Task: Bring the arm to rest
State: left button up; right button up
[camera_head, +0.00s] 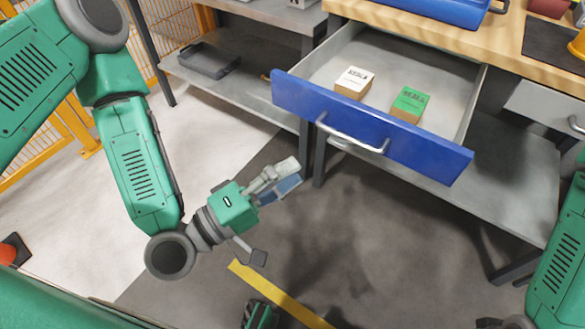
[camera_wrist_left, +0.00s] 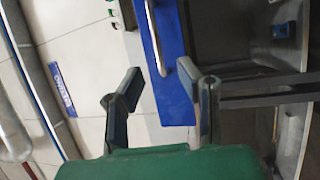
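My left arm (camera_head: 135,160) comes down from the upper left and bends at an elbow. My left gripper (camera_head: 284,178) is in front of the workbench, over the floor and below and left of the open drawer's blue front. In the left wrist view the two fingers of the left gripper (camera_wrist_left: 165,95) stand apart with nothing between them. Part of my right arm (camera_head: 560,255) shows at the lower right edge. The right gripper is not clearly visible.
A drawer (camera_head: 370,132) with a blue front stands open. It holds a white-topped box (camera_head: 354,82) and a green-topped box (camera_head: 410,104). A dark tray (camera_head: 208,60) lies on a lower shelf. A yellow line (camera_head: 280,293) crosses the floor. Yellow fencing (camera_head: 55,135) stands at left.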

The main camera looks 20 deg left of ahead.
pick_arm(q)
jog(key=s+a+f+m+g+y+p, duration=0.2)
jog(key=s+f+m+g+y+p, duration=0.3)
jog(key=f+g, duration=0.45)
jog(key=s+a+f+m+g+y+p, duration=0.1)
jog(key=s+a+y, duration=0.3)
jog(key=a, duration=0.4)
jog(key=s+a+f+m+g+y+p, duration=0.1)
jog(key=s+a+f+m+g+y, duration=0.2)
jog(key=a, duration=0.5)
jog(key=s+f+g+y, duration=0.1)
jog(key=s, duration=0.1)
jog(key=shift+s+f+m, duration=0.3)
jog(key=shift+f, duration=0.05)
jog(key=shift+w+a, duration=0.1)
